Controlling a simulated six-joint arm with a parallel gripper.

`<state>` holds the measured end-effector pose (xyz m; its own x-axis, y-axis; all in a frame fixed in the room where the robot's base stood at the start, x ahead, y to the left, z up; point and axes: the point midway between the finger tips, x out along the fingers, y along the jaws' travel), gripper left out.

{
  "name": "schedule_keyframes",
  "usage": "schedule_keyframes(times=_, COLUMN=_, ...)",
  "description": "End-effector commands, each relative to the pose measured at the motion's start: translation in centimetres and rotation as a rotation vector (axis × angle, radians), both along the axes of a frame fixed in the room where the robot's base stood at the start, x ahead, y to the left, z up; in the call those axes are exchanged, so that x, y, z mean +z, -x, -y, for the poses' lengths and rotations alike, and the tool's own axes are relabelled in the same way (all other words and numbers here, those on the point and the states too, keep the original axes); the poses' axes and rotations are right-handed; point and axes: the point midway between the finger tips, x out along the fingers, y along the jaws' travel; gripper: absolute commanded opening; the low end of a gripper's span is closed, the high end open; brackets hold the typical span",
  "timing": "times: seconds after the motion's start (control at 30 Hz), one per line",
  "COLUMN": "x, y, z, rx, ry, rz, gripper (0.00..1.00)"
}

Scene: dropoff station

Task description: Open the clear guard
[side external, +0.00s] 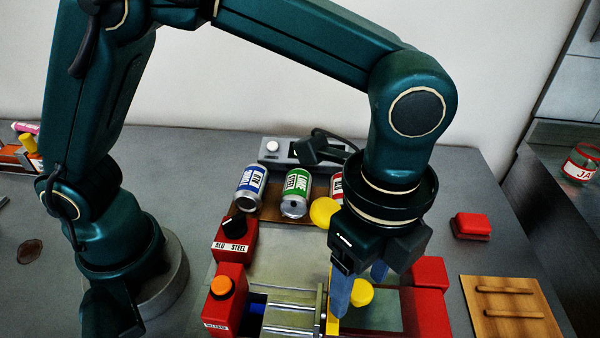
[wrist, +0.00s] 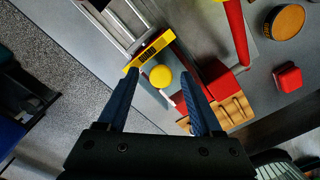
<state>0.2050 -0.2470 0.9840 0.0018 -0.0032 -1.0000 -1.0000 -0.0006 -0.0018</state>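A yellow round knob (side external: 361,292) stands by a faint see-through panel (side external: 378,317), which looks like the clear guard; its outline is hard to make out. The knob also shows in the wrist view (wrist: 160,76), with a yellow labelled bar (wrist: 150,50) just beyond it. My gripper (side external: 358,287) points down over the knob. In the wrist view my gripper (wrist: 158,74) has its two blue fingers wide apart, with the knob between their tips and gaps on both sides. I cannot tell how far the tips reach down beside it.
A red box with an orange button (side external: 221,286) and a red ALU/STEEL box (side external: 235,237) stand left of the metal rails (side external: 292,318). A red block (side external: 472,225) and a wooden board with bars (side external: 512,310) lie at right.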

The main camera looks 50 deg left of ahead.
Motion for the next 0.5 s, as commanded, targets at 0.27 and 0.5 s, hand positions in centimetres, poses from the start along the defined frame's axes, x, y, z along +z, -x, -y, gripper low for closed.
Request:
schedule_keyframes(times=0.27, x=0.3, y=0.0, z=0.0, rx=0.0, ry=-0.001, rz=0.0, gripper=0.67)
schedule_keyframes(times=0.5, x=3.4, y=-0.1, z=0.0, rx=0.0, ry=0.002, rz=0.003, gripper=0.67)
